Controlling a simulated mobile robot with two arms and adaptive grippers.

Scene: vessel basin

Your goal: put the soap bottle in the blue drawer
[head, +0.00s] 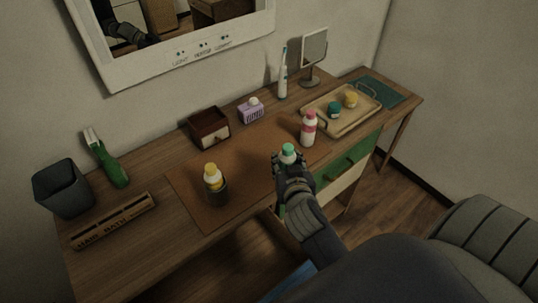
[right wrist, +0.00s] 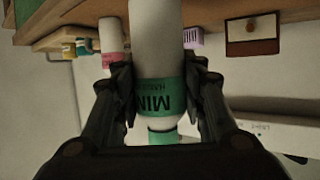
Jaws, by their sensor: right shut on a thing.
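The soap bottle is white with a green cap (head: 288,149) and a green label reading "MIN…" (right wrist: 160,103). My right gripper (head: 291,170) is shut on it near the front edge of the desk. In the right wrist view the bottle stands between both fingers, with the picture upside down and its cap at the bottom. A blue panel (head: 287,283) shows low at the front, partly hidden by my arm; it may be the blue drawer, and I cannot tell how far open it is. My left gripper is not in view.
A pink-labelled bottle (head: 309,128) stands close behind the held one. A tray (head: 347,123) with jars is at the right. A green drawer (head: 361,153) is on the desk's right front.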

